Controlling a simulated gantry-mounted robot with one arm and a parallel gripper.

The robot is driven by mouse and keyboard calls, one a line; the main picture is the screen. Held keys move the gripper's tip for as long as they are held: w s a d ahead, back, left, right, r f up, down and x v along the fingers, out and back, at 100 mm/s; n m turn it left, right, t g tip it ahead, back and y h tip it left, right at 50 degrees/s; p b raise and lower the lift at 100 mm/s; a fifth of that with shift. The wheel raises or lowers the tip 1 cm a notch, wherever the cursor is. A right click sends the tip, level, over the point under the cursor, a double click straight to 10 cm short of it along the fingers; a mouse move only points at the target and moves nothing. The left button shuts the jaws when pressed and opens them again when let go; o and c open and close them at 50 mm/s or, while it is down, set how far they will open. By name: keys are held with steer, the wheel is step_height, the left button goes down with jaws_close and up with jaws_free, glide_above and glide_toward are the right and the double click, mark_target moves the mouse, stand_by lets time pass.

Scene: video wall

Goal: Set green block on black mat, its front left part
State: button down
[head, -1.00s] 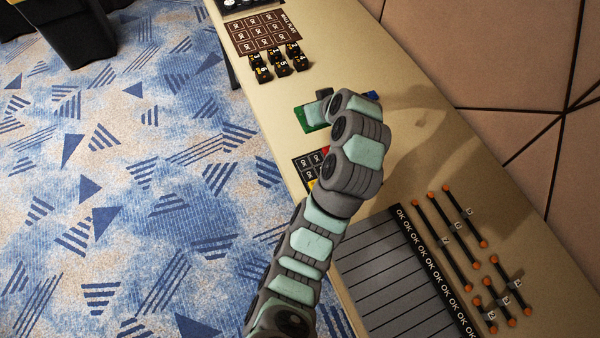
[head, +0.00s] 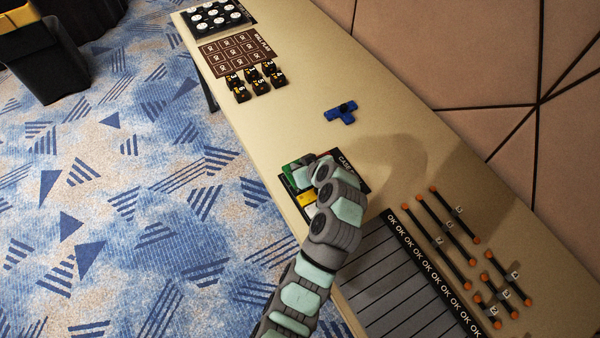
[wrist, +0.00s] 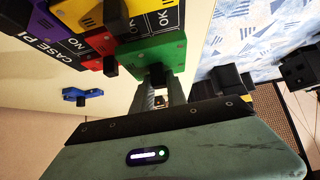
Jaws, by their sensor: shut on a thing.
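The green block (wrist: 152,52) is in my gripper (wrist: 160,88), which is shut on its dark knob. In the head view the green block (head: 289,173) shows only partly at the left end of my gripper (head: 311,166). The black mat (wrist: 165,22) with white lettering lies under or just beside the green block; I cannot tell whether they touch. In the head view my gripper hides much of the mat (head: 349,168). A red block (wrist: 104,44), a yellow block (wrist: 75,15) and a purple block (wrist: 30,22) are on the mat.
A blue block (head: 341,113) lies on the table (head: 300,80) beyond the mat. Several black number pieces (head: 257,80) stand by a brown board (head: 238,54). Rods with orange ends (head: 452,238) and a grey slatted panel (head: 397,290) lie at the right.

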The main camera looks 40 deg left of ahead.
steer(key=shift+f, duration=2)
steer(key=shift+f+b, duration=0.1)
steer(key=shift+b, duration=0.2)
steer(key=c, duration=1.3)
jaws_free()
steer(key=shift+r, duration=0.3)
steer(key=p+v, duration=0.1)
steer(key=v, duration=1.1)
steer(key=shift+s+f, duration=0.1)
steer(key=shift+f, duration=0.05)
